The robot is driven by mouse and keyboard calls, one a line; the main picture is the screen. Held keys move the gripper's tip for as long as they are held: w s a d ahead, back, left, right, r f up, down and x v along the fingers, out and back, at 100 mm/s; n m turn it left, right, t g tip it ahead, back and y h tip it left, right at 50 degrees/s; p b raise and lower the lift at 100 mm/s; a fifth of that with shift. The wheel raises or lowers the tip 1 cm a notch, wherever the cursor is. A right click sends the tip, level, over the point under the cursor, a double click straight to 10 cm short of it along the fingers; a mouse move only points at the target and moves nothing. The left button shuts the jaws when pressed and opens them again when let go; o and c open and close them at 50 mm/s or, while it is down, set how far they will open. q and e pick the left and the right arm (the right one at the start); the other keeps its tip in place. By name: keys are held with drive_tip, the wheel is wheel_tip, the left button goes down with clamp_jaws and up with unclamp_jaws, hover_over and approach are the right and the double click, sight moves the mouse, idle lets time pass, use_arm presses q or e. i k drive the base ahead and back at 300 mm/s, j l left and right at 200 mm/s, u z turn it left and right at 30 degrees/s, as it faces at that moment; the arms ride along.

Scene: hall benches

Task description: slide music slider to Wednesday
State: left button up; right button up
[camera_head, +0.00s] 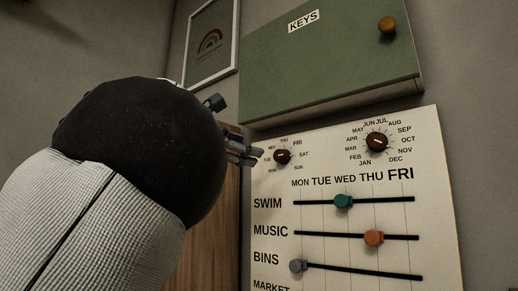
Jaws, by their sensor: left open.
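The music slider is an orange knob (374,238) on the black track (335,235) in the row marked MUSIC. It sits roughly below the THU label, right of the WED label. The track is on a cream panel (447,200) with MON to FRI printed across the top. My left arm comes in from the left and hides much of my left gripper (238,140). The gripper is open, up and left of the orange knob, by the panel's upper left edge. It is apart from the knob. My right gripper is not in view.
A green teal knob (343,201) is on the SWIM track and a grey knob (298,265) on the BINS track. Two dark dials (376,142) are above. A green KEYS box (335,60) juts out over the panel. A framed picture (211,42) hangs at left.

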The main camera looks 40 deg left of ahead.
sight(371, 238)
drive_tip(key=k+j, duration=0.1)
drive_tip(key=k, duration=0.9)
